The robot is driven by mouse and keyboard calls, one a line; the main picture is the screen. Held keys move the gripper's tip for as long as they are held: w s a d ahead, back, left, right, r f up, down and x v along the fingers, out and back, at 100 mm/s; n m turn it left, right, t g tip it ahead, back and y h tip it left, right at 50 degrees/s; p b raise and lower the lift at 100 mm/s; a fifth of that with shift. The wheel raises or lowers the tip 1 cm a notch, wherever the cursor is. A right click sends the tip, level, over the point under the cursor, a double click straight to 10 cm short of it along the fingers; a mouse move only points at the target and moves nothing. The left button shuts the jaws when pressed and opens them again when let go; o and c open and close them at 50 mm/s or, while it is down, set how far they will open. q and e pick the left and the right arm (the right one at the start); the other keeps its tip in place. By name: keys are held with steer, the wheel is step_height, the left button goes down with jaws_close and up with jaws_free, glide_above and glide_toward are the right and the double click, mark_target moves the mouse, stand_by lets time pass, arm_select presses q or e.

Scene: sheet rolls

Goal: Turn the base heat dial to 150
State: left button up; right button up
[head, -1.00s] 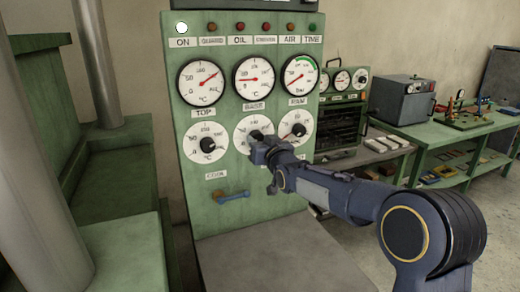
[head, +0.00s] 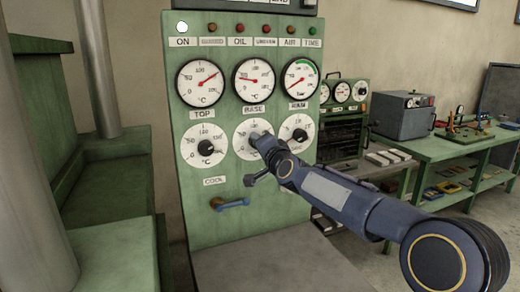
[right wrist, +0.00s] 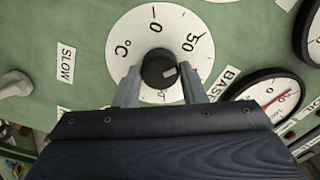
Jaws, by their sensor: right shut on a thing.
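The base heat dial (head: 241,142) is the middle white dial in the panel's lower row; my right gripper partly covers it. In the right wrist view its black knob (right wrist: 159,69) sits between the two fingers of my right gripper (right wrist: 158,80), which are shut on it. The knob's pale mark points right and slightly down. The 0 and 50 on the dial face (right wrist: 140,40) are readable; the higher numbers are hidden by the gripper. The base gauge (head: 254,91) above has its red needle pointing left and slightly up. My left gripper is not in view.
The top dial (head: 190,140) stands to the left and the ram dial (head: 299,120) to the right, both close to my right gripper. A green bench (head: 440,150) with equipment stands at the right.

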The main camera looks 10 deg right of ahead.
steer(key=m+b, duration=0.2)
steer(key=m, duration=1.9)
steer(key=shift+f+m+b, duration=0.1)
steer(key=shift+m+b, duration=0.2)
steer(key=shift+b, duration=0.05)
steer(key=o, duration=1)
